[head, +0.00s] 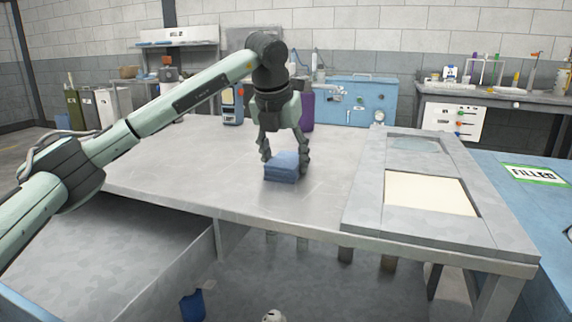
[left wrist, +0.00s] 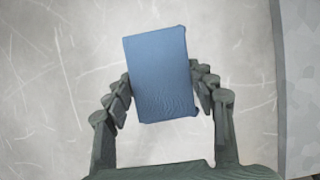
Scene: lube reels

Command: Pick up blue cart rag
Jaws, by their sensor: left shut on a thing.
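The blue rag (head: 281,169) is a folded, block-shaped stack on the grey metal cart top (head: 200,165), near its middle. My left gripper (head: 284,158) reaches down over it from above, with a finger on each side. In the left wrist view the rag (left wrist: 158,75) sits slightly tilted between the fingers of the left gripper (left wrist: 162,92), which are shut on it. I cannot tell whether the rag's underside touches the cart top. My right gripper is not in view.
A grey framed panel (head: 364,205) with a cream inset lies at the right of the cart top. A purple container (head: 307,112) and a blue cabinet (head: 360,102) stand beyond the gripper. A blue table (head: 500,165) with a "FILLED" sign is at far right. The cart top left of the rag is clear.

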